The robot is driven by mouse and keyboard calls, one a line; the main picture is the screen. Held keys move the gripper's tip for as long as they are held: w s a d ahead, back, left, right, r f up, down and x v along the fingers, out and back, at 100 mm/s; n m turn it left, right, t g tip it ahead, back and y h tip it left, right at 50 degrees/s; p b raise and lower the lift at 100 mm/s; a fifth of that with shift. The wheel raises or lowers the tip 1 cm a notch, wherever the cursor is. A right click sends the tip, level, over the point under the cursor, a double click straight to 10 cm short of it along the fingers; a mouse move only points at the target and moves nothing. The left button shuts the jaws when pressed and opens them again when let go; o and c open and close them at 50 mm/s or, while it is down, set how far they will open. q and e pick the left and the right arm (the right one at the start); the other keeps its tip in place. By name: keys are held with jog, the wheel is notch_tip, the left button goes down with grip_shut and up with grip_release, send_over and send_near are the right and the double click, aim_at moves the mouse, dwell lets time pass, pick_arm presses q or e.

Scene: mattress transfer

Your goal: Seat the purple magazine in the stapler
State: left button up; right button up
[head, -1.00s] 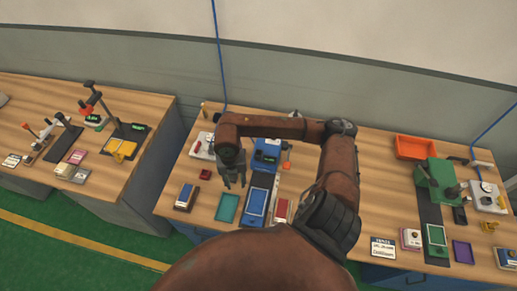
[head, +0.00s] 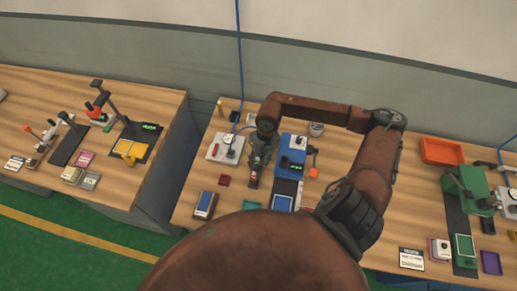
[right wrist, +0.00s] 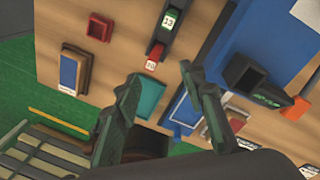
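My right gripper (head: 258,168) hangs over the bench, left of a blue machine (head: 292,158). In the right wrist view its two fingers (right wrist: 165,95) are wide apart with nothing between them. A dark, narrow stapler-like device (right wrist: 161,32) with a green numbered label and a red numbered front end lies just beyond the fingers. In the head view its red end (head: 252,179) shows below the gripper, which hides the rest. I cannot make out a purple magazine for sure. A flat purple tray (head: 491,263) lies at the far right. My left gripper is not in view.
A teal tray (right wrist: 152,96), a small red holder (head: 223,181) and a blue-topped block (head: 205,204) lie near the gripper. An orange bin (head: 442,151) and a green press (head: 470,190) stand to the right.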

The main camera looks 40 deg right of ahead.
jog(key=w+d+f+n+t+y+b, duration=0.1)
jog(key=w+d+f+n+t+b, duration=0.15)
jog(key=w+d+n, duration=0.65)
jog(key=shift+n+t, duration=0.55)
jog(key=shift+n, duration=0.15)
jog(key=f, duration=0.2)
jog(key=f+p, duration=0.1)
jog(key=f, duration=0.1)
jog(key=f+p, duration=0.1)
jog(key=f, duration=0.2)
jog(key=shift+a, duration=0.3)
jog(key=shift+f, duration=0.45)
jog(key=shift+c, duration=0.6)
jog(key=c, duration=0.5)
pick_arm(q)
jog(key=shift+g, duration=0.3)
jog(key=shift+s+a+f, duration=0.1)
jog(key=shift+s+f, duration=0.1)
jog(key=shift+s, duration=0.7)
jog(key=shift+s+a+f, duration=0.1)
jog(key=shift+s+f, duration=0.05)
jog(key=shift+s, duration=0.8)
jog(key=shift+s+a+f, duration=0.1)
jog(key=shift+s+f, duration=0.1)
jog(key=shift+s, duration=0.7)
pick_arm(e)
grip_shut()
